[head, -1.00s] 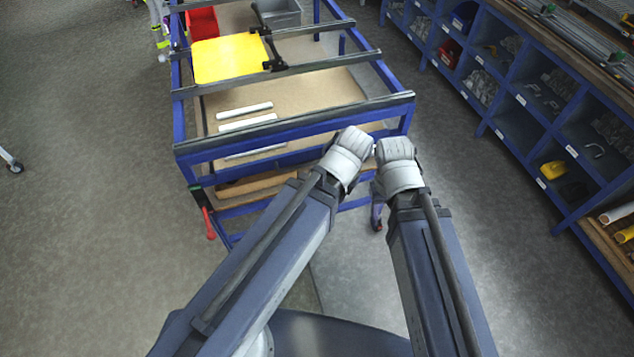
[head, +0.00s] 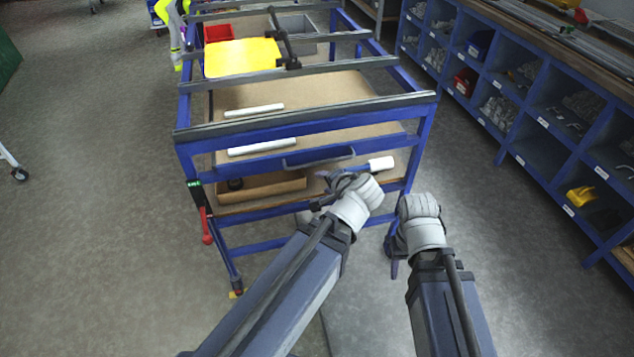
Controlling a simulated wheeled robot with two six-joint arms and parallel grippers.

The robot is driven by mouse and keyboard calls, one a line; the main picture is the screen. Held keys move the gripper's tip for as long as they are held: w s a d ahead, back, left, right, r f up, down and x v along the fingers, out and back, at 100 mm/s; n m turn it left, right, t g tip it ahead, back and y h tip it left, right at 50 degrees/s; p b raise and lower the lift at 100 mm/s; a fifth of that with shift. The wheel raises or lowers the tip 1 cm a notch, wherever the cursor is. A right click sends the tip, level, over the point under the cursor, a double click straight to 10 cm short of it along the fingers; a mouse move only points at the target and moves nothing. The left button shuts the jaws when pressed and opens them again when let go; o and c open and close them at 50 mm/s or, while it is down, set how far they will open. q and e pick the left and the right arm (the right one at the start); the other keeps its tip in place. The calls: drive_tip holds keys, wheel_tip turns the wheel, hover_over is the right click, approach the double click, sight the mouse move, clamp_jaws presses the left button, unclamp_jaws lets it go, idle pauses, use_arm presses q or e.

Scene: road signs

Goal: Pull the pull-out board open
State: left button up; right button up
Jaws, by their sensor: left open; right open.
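The blue work frame (head: 300,125) stands in front of me. A dark blue handle (head: 320,157) sits on its lower front rail, which looks like the front of the pull-out board (head: 215,158). The board looks pushed in under the top rails. My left gripper (head: 320,190) is open just below and in front of the handle, apart from it as far as I can tell. Its wrist hides part of the shelf behind. My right gripper (head: 393,255) is open and empty, lower and to the right, beside the frame's front right leg.
A yellow sheet (head: 242,58), a red bin (head: 218,33) and white tubes (head: 262,146) are in the frame. A red-handled tool (head: 206,225) hangs at its left leg. Blue shelving (head: 520,100) lines the right.

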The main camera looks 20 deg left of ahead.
use_arm(q)
drive_tip(key=w+a+f+m+t+y+b, duration=0.1)
drive_tip(key=w+f+m+t+b, duration=0.3)
drive_tip(key=b, duration=0.7)
drive_tip(key=shift+w+a+f+m+t+y+b, duration=0.4)
drive_tip(key=shift+w+a+m+t, duration=0.1)
drive_tip(key=shift+w+a+t, duration=0.45)
use_arm(e)
wheel_tip(320, 180, down, 14)
drive_tip(key=shift+f, duration=0.2)
use_arm(q)
drive_tip(key=shift+w, duration=0.1)
drive_tip(key=shift+w, duration=0.1)
use_arm(e)
drive_tip(key=shift+w, duration=0.1)
